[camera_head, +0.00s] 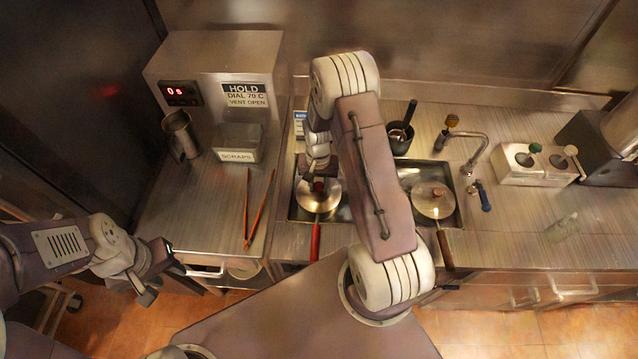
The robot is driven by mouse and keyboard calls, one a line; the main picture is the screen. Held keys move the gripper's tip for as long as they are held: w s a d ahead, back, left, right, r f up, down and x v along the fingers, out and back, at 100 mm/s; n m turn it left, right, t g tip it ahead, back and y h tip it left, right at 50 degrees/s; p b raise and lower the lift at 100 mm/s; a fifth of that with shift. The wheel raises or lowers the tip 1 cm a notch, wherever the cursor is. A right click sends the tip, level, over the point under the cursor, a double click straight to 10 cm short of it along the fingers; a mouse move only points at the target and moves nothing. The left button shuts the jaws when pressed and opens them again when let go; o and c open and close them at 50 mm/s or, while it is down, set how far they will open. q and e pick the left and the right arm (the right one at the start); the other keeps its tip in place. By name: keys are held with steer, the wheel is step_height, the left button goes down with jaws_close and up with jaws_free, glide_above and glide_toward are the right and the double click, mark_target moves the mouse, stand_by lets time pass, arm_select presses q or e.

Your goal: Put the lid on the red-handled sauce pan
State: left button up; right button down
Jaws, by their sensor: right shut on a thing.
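The red-handled sauce pan (315,242) is in the left part of the sink basin, its red handle pointing toward me over the front edge. A round steel lid (309,202) is over the pan's opening. I cannot tell whether it rests on the rim or is held just above it. My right gripper (320,186) is directly above the lid and shut on it, apparently at its knob; the arm partly hides the grip. My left gripper (158,275) is open and empty, in front of the left counter, well away from the pan.
A brown-handled pan (446,250) with a lid (432,197) stands at the basin's right. Orange tongs (259,208) lie on the left counter near a scraps bin (237,155) and a metal jug (181,136).

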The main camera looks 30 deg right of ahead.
steer(key=shift+f, duration=0.2)
steer(key=c, duration=1)
jaws_free()
steer(key=shift+d, duration=0.15)
step_height(320, 180, up, 9)
steer(key=shift+r+b, duration=0.1)
steer(key=shift+b, duration=0.9)
steer(key=shift+r+p, duration=0.45)
steer(key=shift+p, duration=0.05)
step_height(320, 180, up, 6)
steer(key=p, duration=0.5)
